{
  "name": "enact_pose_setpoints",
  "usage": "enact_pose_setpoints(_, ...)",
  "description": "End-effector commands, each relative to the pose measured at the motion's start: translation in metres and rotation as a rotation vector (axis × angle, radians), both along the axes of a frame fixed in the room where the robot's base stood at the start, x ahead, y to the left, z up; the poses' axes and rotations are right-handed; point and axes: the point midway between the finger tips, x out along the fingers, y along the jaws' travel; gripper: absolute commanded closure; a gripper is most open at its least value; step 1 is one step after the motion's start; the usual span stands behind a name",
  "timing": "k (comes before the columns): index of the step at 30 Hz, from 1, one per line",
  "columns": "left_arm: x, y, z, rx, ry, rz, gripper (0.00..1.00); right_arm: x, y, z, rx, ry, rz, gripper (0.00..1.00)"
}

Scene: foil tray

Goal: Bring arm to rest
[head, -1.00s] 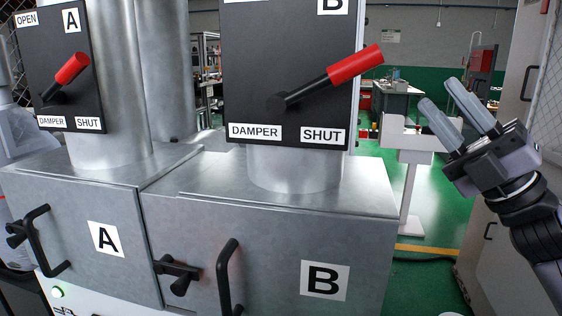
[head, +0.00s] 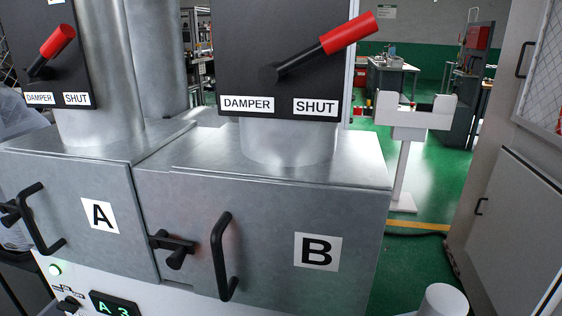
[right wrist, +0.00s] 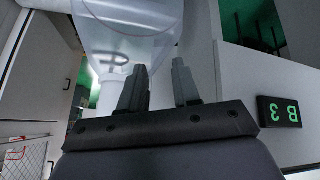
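My right gripper (right wrist: 160,85) shows only in the right wrist view. Its two dark fingers stand apart with an empty gap between them. Behind the fingers is a clear, funnel-shaped body (right wrist: 128,40) that I cannot identify. A small display (right wrist: 279,116) with green characters, seen upside down, is to the right of the fingers, on a white panel. Neither gripper shows in the head view now, and my left gripper is in no view.
Metal boxes A (head: 70,205) and B (head: 270,235) fill the front, with black door handles and red-tipped damper levers (head: 348,33) above. A white stand (head: 411,120) is at the right. Green floor (head: 435,185) is clear between it and the grey cabinet (head: 510,200).

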Motion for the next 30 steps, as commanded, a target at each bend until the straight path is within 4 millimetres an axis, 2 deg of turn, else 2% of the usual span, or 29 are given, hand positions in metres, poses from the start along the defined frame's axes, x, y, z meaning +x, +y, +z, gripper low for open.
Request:
enact_pose_setpoints(1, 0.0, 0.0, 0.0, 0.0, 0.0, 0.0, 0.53, -0.019, 0.003, -0.009, 0.02, 0.07, -0.009, 0.69)
enact_pose_setpoints(7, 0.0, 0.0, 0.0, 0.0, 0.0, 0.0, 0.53, -0.085, 0.015, -0.029, 0.08, 0.317, -0.032, 0.69)
enact_pose_setpoints(17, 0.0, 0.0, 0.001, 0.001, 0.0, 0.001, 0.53, -0.05, 0.023, -0.06, 0.109, 0.147, -0.002, 0.69)
enact_pose_setpoints(24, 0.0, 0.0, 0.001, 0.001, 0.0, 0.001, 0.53, -0.028, 0.033, -0.09, 0.151, -0.029, 0.028, 0.69)
enact_pose_setpoints(30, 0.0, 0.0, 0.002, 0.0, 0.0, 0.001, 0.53, -0.019, 0.04, -0.111, 0.191, -0.19, 0.05, 0.69)
